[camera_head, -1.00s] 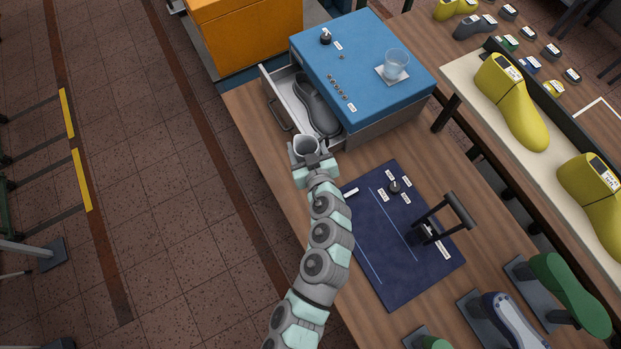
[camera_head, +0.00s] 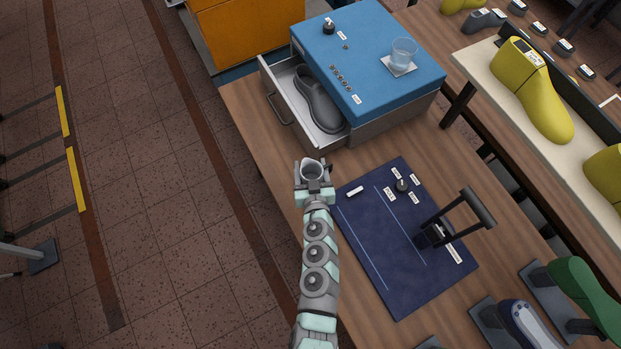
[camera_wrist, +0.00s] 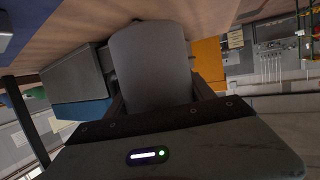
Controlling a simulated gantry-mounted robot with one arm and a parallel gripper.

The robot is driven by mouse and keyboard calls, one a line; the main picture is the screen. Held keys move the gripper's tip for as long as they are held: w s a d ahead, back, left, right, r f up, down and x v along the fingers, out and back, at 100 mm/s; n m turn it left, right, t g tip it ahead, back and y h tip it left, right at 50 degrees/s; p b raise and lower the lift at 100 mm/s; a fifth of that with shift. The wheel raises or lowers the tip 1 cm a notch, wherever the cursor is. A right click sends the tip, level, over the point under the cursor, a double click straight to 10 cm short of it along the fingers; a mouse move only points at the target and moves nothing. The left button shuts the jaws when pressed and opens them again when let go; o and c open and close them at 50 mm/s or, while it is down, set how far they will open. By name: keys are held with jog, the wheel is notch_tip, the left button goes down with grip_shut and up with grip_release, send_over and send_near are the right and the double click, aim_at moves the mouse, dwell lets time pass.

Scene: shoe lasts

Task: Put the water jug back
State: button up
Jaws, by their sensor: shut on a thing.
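My gripper (camera_head: 314,184) is shut on a small grey water jug (camera_head: 313,169), whose open rim faces up in the head view. The jug appears held above the wooden bench near its left edge, in front of the open drawer. In the wrist view the jug (camera_wrist: 150,65) fills the middle as a plain grey body between the fingers. The jug's base and any contents are hidden.
A blue-topped cabinet (camera_head: 365,50) bears a glass of water (camera_head: 403,53) on a white coaster. Its open drawer (camera_head: 298,110) holds a dark grey shoe last (camera_head: 318,100). A navy mat (camera_head: 400,270) with a black-handled tool (camera_head: 437,230) lies right of my arm. Bare bench (camera_head: 265,145) shows below the drawer.

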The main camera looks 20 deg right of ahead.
aim_at(311, 175)
jog(key=shift+f+b, duration=1.6)
jog(key=shift+f, duration=1.05)
jog(key=shift+f, duration=0.2)
jog(key=o, duration=1.6)
jog(key=shift+r, duration=0.2)
jog(key=p+v, duration=0.2)
jog(key=v, duration=0.9)
jog(key=shift+s+r, duration=0.1)
jog(key=shift+s, duration=0.3)
